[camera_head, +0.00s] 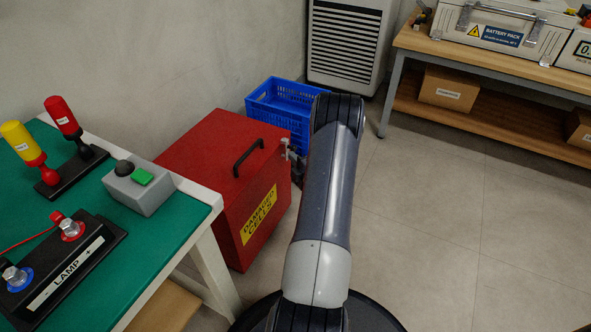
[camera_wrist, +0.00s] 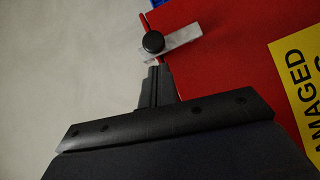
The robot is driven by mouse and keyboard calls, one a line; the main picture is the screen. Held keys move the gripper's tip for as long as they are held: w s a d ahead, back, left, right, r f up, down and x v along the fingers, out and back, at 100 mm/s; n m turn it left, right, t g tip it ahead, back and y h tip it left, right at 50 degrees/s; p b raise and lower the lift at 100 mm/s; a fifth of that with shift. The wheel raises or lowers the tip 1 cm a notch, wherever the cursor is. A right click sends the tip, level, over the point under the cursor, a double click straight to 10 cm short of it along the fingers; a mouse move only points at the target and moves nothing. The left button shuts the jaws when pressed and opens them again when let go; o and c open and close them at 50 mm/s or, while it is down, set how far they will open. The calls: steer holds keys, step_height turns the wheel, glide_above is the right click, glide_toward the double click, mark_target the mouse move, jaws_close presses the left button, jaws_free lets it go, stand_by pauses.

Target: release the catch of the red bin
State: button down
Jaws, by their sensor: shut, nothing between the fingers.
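The red bin (camera_head: 215,165) stands on the floor, lid closed, with a black handle (camera_head: 248,157) on top and a yellow "DAMAGED CELLS" label (camera_head: 258,215) on its side. The catch, a grey metal bar with a round black knob, is at the bin's edge; in the wrist view the catch (camera_wrist: 178,43) lies across the lid seam. My gripper (camera_wrist: 153,70) is shut and empty, its fingertips just below the knob and close to the bar. I cannot tell whether they touch.
A blue crate (camera_head: 262,102) stands behind the bin. A green-topped table (camera_head: 180,232) with a grey button box (camera_head: 139,190) is at left. A wooden bench (camera_head: 500,68) with a battery pack is at back right. The floor (camera_head: 440,235) at right is clear.

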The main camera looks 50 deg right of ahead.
steer(key=shift+w+d+f, duration=0.1)
steer(key=shift+w+d, duration=0.2)
steer(key=shift+d, duration=0.3)
